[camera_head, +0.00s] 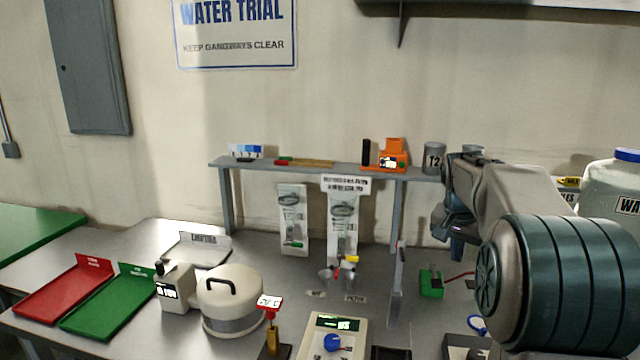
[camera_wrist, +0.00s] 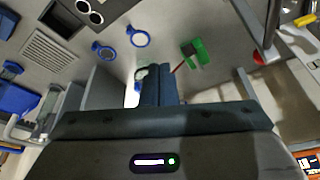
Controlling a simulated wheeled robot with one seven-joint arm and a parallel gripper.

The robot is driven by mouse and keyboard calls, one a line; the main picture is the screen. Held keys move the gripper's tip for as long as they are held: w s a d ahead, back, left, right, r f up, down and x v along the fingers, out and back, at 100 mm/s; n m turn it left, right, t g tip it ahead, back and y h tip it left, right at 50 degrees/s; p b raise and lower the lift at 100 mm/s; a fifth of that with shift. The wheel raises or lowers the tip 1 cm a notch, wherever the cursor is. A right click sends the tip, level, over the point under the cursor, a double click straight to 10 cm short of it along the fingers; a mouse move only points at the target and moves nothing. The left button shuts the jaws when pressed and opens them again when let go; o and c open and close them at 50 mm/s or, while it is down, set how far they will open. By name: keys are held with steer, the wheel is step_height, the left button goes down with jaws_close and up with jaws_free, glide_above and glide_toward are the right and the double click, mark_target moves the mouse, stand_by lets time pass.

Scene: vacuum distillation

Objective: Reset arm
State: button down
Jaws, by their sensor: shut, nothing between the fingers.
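My arm reaches in from the right of the head view. My gripper (camera_head: 456,246) hangs in the air at the right end of the shelf, above the bench and apart from the things on it. In the wrist view my gripper (camera_wrist: 158,88) shows two dark blue fingers side by side, closed together with nothing between them. My own arm hides part of the bench's right side in the head view.
A grey shelf (camera_head: 300,171) spans the bench back. A white lidded pot (camera_head: 232,297), red tray (camera_head: 66,288) and green tray (camera_head: 108,303) stand left. A green box (camera_head: 431,283) lies below my gripper. A blue-capped container (camera_head: 612,185) stands right.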

steer(key=s+a+f+n, duration=0.2)
steer(key=s+a, duration=0.3)
steer(key=s, duration=0.4)
steer(key=s+a+f+n+y, duration=0.1)
steer(key=s+a+f+n, duration=0.2)
steer(key=s, duration=0.7)
steer(key=s+a+f+n+y, duration=0.1)
steer(key=s+a+f+n, duration=0.2)
steer(key=s+a, duration=0.3)
steer(key=s+f, duration=0.1)
steer(key=s, duration=0.3)
steer(key=shift+s+a, duration=0.25)
steer(key=shift+a, duration=0.1)
steer(key=shift+d, duration=0.1)
